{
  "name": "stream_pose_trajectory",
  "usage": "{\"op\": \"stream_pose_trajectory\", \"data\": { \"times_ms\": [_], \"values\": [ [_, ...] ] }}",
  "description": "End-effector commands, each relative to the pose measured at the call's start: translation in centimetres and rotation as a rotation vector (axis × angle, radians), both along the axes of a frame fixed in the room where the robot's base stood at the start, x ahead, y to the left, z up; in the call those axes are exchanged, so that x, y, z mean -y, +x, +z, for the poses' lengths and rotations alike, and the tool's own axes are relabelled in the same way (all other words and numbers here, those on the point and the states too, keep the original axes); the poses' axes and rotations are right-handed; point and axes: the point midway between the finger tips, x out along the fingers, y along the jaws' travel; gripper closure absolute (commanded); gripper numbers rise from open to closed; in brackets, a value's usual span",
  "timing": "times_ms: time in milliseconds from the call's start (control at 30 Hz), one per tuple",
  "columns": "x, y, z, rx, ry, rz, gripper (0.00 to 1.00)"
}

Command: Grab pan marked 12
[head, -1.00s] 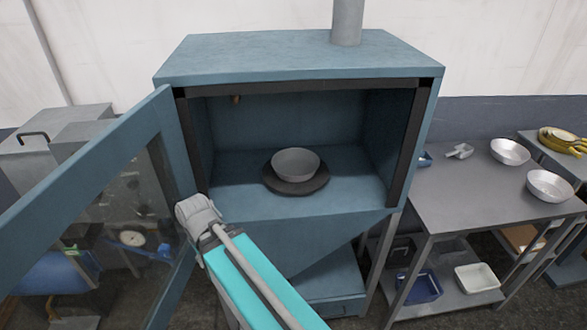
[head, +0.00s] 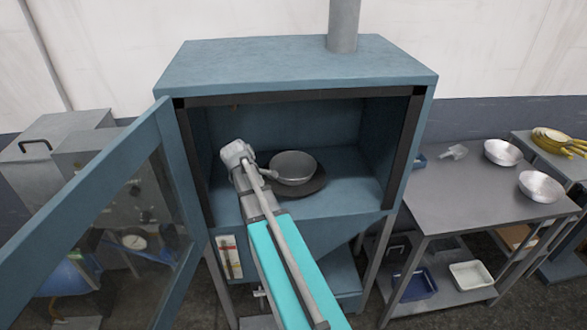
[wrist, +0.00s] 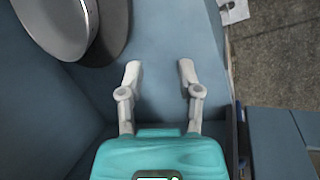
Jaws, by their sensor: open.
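A grey round pan (head: 293,167) sits on a dark round plate (head: 312,188) inside the open blue oven (head: 345,150). No number can be read on it. In the wrist view the pan (wrist: 60,22) shows at the upper left, cut by the frame edge, on the dark plate (wrist: 104,45). My gripper (wrist: 160,70) is open and empty, its two fingers apart over the bare blue oven floor, beside the pan and not touching it.
The oven door (head: 100,215) stands open at the left. A metal table (head: 450,190) at the right bears two light metal pans (head: 541,186) and a small scoop. Blue and white trays (head: 471,275) lie on its lower shelf. The oven's side walls bound the room around the pan.

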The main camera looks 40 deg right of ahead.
Motion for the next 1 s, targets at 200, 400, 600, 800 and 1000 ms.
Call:
{"op": "stream_pose_trajectory", "data": {
  "times_ms": [200,400,600,800,1000],
  "values": [
    [8.1,1.8,2.1,-0.091,-0.109,0.137,0.55],
    [10.5,1.9,2.6,-0.131,-0.144,0.187,0.55],
    [10.6,1.8,2.6,-0.133,-0.146,0.191,0.55],
    [10.6,1.8,2.5,-0.132,-0.145,0.191,0.55],
    [10.9,1.9,1.6,-0.132,-0.145,0.190,0.55]
  ]
}}
